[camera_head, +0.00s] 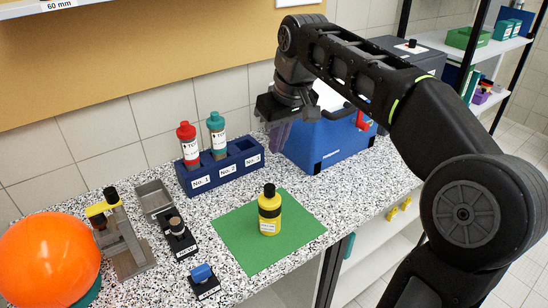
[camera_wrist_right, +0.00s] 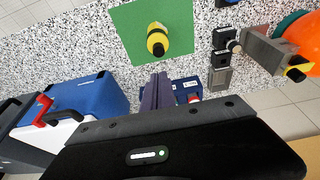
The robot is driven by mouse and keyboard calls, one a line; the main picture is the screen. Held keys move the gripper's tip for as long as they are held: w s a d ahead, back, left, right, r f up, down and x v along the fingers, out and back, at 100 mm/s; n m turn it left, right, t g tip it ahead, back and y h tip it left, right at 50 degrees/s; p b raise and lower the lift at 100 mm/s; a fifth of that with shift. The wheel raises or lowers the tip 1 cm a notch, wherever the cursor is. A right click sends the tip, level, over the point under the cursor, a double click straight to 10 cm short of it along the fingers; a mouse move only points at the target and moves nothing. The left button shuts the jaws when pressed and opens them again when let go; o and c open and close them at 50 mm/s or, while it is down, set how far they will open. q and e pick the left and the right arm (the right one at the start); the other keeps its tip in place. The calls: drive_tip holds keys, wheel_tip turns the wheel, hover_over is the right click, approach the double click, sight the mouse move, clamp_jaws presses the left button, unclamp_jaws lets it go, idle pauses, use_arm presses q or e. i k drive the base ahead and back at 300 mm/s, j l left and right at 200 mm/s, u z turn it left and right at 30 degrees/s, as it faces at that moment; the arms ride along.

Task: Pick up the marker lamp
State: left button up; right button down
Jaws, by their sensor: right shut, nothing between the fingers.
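A yellow bottle-shaped item with a black top and a pale label (camera_head: 269,212) stands upright on a green mat (camera_head: 240,255). It also shows in the right wrist view (camera_wrist_right: 157,42). I cannot tell for sure whether it is the marker lamp; no thing is readably labelled so. My right gripper (camera_head: 278,137) hangs beyond the mat, between the blue rack and the blue box, apart from the yellow item. Its fingers (camera_wrist_right: 157,90) are shut and empty, in front of part of the rack in the wrist view. My left gripper is out of view.
A blue numbered rack (camera_head: 225,182) holds red and teal bottles; slot No. 3 looks empty. A blue box (camera_head: 330,150) stands at the back right. An orange ball (camera_head: 45,260), a yellow-handled stand (camera_head: 125,245), a metal tray (camera_head: 154,197) and small black-based pieces (camera_head: 205,288) are left.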

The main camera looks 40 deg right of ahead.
sight(269, 211)
drive_tip(key=k, duration=1)
